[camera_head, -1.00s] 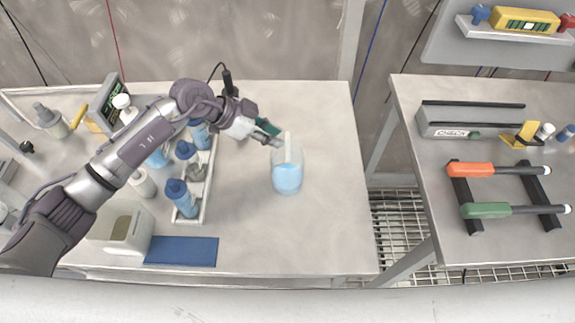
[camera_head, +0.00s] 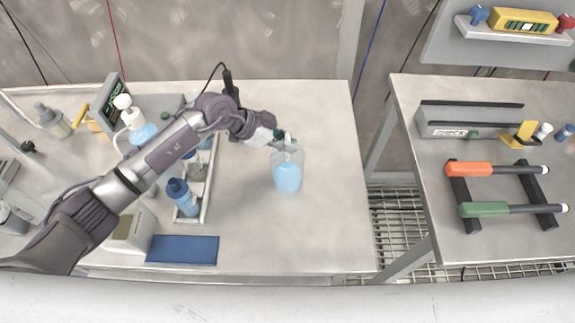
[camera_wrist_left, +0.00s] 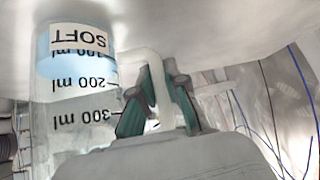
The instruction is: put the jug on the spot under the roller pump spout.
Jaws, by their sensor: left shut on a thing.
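The jug (camera_head: 287,175) is clear and holds blue liquid. It appears to stand upright on the light table, right of the bottle tray. In the left wrist view the jug (camera_wrist_left: 75,85) shows upside-down, with a SOFT label and ml marks. My left gripper (camera_head: 279,141) is at the jug's far upper side. In the wrist view its teal fingers (camera_wrist_left: 158,105) are shut on the pale handle. A grey unit with a dark green display (camera_head: 113,92) stands at the back left, partly behind my arm; I cannot tell whether it is the roller pump.
A white tray (camera_head: 207,210) with blue bottles (camera_head: 181,196) stands left of the jug. A blue mat (camera_head: 182,250) lies at the front edge. The table right of the jug is clear. A gap separates it from the right table (camera_head: 400,105), which holds tools.

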